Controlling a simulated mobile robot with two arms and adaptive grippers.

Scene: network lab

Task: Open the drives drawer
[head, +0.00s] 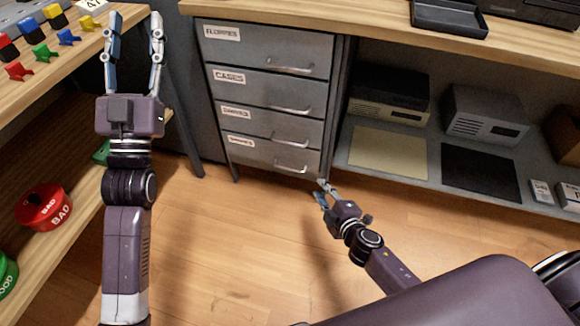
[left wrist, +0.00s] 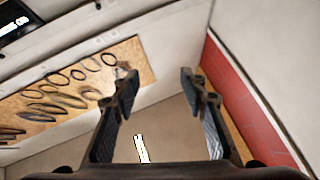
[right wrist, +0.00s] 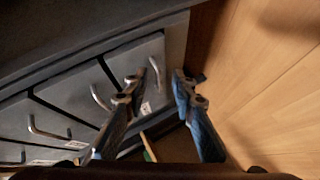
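A grey drawer cabinet (head: 265,100) with labelled drawers stands under the bench in the head view; all its drawers look closed. The labels on the third drawer (head: 265,124) and bottom drawer (head: 262,153) are too small to read surely, so I cannot tell which is drives. My right gripper (head: 322,190) is open and empty, low by the bottom drawer's right corner. In the right wrist view, the bottom handle (right wrist: 155,73) shows between the fingers of my right gripper (right wrist: 158,84). My left gripper (head: 134,20) is open, empty and raised at left.
A left bench (head: 55,60) holds coloured clips, with red and green round containers on its lower shelf. A right shelf (head: 370,176) holds grey boxes and mats beside the cabinet. A black tray (head: 450,17) sits on the bench top. The wooden floor (head: 230,240) before the cabinet is clear.

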